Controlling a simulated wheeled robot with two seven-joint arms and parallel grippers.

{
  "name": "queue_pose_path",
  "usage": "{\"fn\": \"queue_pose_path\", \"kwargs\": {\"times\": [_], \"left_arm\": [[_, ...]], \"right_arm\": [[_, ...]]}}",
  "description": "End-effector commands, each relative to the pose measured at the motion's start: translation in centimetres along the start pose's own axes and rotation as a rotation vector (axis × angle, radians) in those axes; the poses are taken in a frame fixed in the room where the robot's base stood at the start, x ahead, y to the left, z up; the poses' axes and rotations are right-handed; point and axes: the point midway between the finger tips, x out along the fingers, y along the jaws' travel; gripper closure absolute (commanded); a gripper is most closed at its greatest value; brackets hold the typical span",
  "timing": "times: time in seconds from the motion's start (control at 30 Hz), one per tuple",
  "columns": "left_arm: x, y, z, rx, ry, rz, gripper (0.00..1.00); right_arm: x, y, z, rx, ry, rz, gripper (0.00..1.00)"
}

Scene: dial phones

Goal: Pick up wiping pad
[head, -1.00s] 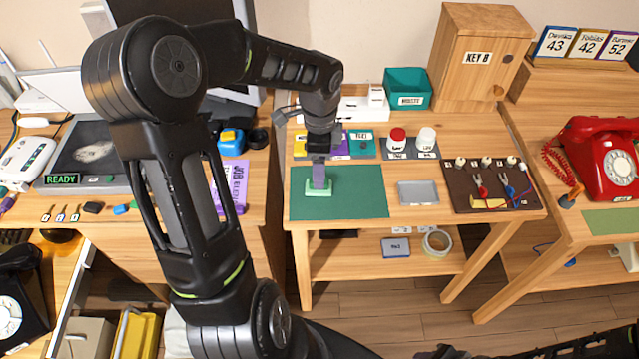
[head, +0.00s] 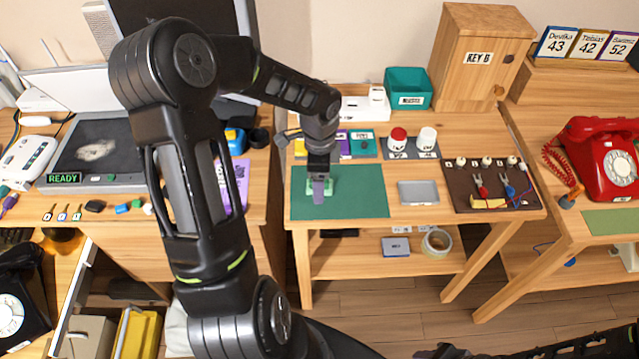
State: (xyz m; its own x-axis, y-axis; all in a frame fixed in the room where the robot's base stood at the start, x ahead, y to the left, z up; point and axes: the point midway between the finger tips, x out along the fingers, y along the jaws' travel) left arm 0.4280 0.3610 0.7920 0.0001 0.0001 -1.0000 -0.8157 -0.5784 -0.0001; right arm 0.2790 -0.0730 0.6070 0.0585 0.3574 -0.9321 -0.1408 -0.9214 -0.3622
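A small light-green pad (head: 328,185), which looks like the wiping pad, lies on the dark green mat (head: 365,205) on the middle table. My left gripper (head: 318,192) points down at the pad, its grey-purple finger covering the pad's middle. Light green shows on both sides of the finger. The view does not show the gap between the fingers or whether they touch the pad. My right gripper is not in view; only dark parts of my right arm show along the bottom right edge.
A grey tray (head: 418,192) and a brown board with clips (head: 490,185) sit right of the mat. Red-capped (head: 397,138) and white-capped (head: 426,139) jars, a teal bin (head: 408,88) and a wooden cabinet (head: 477,60) stand behind. The mat's right part is clear.

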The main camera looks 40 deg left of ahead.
Motion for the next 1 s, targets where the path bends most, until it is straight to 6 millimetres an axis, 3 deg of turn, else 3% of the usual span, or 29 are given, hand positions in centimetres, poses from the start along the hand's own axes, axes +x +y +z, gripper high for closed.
{"fn": "queue_pose_path", "kwargs": {"times": [0.47, 1.0], "left_arm": [[-0.05, 0.01, 0.01, 0.000, 0.000, 0.000, 0.32], [-0.05, 0.01, 0.00, 0.000, 0.000, 0.000, 0.76]], "right_arm": [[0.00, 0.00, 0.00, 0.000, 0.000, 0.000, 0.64], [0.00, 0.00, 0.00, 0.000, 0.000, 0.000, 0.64]]}}
